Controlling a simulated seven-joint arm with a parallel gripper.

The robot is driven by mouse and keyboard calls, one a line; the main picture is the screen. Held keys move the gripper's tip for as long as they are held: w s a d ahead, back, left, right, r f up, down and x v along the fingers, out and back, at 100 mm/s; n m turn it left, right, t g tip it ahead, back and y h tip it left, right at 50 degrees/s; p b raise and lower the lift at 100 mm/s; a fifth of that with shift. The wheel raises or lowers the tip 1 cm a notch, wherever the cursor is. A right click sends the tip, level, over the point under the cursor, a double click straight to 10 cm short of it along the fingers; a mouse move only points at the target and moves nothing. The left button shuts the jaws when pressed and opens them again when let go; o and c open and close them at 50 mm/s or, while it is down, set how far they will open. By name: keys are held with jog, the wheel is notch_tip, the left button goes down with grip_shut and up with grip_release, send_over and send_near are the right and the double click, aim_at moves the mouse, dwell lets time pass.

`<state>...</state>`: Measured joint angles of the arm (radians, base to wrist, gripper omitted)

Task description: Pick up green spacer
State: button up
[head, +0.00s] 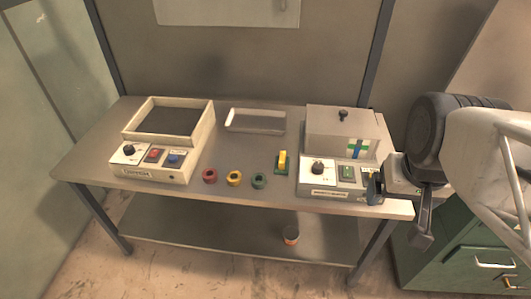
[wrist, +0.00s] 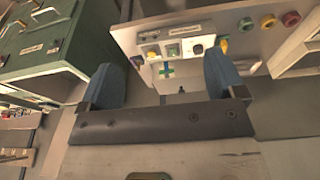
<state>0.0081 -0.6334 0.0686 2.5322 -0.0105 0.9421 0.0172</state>
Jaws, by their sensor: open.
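The green spacer (head: 259,181) is a small ring lying flat near the front edge of the table, rightmost in a row with a yellow spacer (head: 234,178) and a red spacer (head: 210,176). In the wrist view the green spacer (wrist: 246,24) is near the top right, beyond the fingers. My gripper (wrist: 162,68) has its two blue fingers wide apart with nothing between them. In the head view my gripper (head: 385,192) is at the table's right front corner, well to the right of the green spacer and apart from it.
A grey box (head: 325,128) with a knobbed lid and control panel stands between my gripper and the spacers. A yellow-and-green piece (head: 282,160) stands beside the green spacer. An open-topped chamber (head: 205,125) is left; a shallow tray (head: 230,120) is behind.

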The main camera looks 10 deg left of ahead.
jog(key=w+a+f+n+t, duration=0.1)
jog(key=w+a+f+t, duration=0.15)
jog(key=w, duration=0.45)
jog(key=w+a+f+n+t, duration=0.1)
jog(key=w+f, duration=0.3)
jog(key=w, duration=0.2)
jog(key=n+t+y, duration=0.4)
jog(key=y, duration=0.1)
send_over(262, 181)
jog(key=s+d, duration=0.3)
jog(key=d, duration=0.7)
notch_tip(262, 181, down, 18)
jog(key=r, duration=0.1)
jog(key=a+f+y, duration=0.1)
jog(key=a+f, duration=0.1)
jog(key=s+a+f+n+y, duration=0.1)
jog(key=a+f, duration=0.1)
jog(key=f, duration=0.1)
jog(key=a+f+y, duration=0.1)
jog(key=a+f, duration=0.1)
jog(key=f, duration=0.1)
jog(key=shift+s+n+t, duration=0.2)
jog(key=shift+n+t, duration=0.1)
jog(key=shift+t, duration=0.05)
jog(key=shift+s+a+f+y, duration=0.1)
jog(key=shift+s+f+y, duration=0.2)
jog(key=shift+f, duration=0.05)
jog(key=shift+w, duration=0.1)
jog(key=shift+x, duration=1.25)
